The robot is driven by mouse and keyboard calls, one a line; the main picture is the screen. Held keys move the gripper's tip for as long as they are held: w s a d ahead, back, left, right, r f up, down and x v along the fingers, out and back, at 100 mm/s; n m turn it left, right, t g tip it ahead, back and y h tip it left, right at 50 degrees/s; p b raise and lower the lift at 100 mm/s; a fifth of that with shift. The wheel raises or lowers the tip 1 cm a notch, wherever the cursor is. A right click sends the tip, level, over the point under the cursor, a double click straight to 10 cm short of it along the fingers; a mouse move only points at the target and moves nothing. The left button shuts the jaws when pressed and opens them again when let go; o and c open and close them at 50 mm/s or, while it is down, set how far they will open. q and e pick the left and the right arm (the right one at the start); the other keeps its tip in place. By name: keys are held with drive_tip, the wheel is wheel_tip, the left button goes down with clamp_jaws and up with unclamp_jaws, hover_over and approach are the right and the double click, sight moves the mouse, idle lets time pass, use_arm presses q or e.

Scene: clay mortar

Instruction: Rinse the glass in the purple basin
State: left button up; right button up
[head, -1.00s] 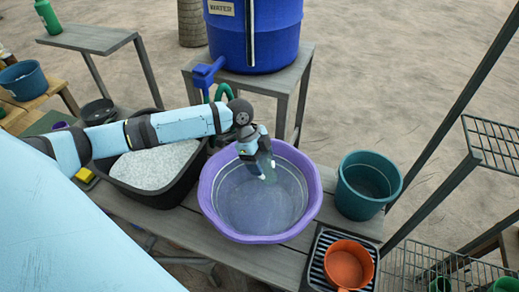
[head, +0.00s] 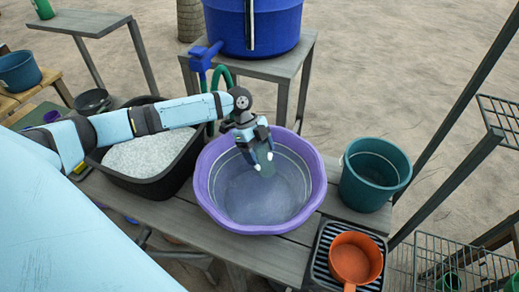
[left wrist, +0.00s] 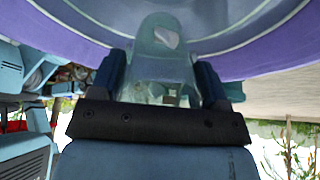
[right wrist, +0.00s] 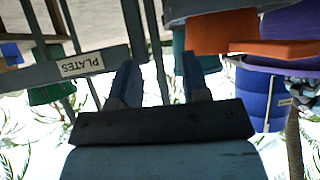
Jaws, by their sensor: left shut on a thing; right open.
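The purple basin (head: 209,210) stands on the grey wooden bench in the middle of the head view, with water in it. My left gripper (head: 261,153) is over the basin's back part, pointing down. It is shut on a clear glass (head: 266,167), which is small and hard to make out there. In the left wrist view the glass (left wrist: 160,65) shows between the two fingers, with the basin's purple wall (left wrist: 85,28) around it. I cannot tell whether the glass touches the water. My right gripper (right wrist: 160,80) is open and empty, seen only in the right wrist view.
A black tub (head: 152,187) of pale grains stands left of the basin, under my left arm. A teal bucket (head: 372,190) is to the right. An orange pot (head: 355,258) sits on a rack in front. The blue water barrel (head: 272,35) stands behind.

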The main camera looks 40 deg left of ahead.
use_arm(q)
wheel_tip(320, 180, down, 11)
drive_tip(key=b, duration=0.9)
use_arm(e)
wheel_tip(320, 180, down, 6)
drive_tip(key=w+a, duration=0.1)
drive_tip(key=shift+w+f+m, duration=0.15)
drive_tip(key=shift+f+m, duration=0.05)
drive_tip(key=shift+m, duration=0.1)
drive_tip(key=shift+s+d+f+g, duration=0.15)
drive_tip(key=shift+s+f+g, duration=0.1)
drive_tip(key=shift+s+g, duration=0.1)
use_arm(q)
drive_tip(key=shift+f, duration=0.15)
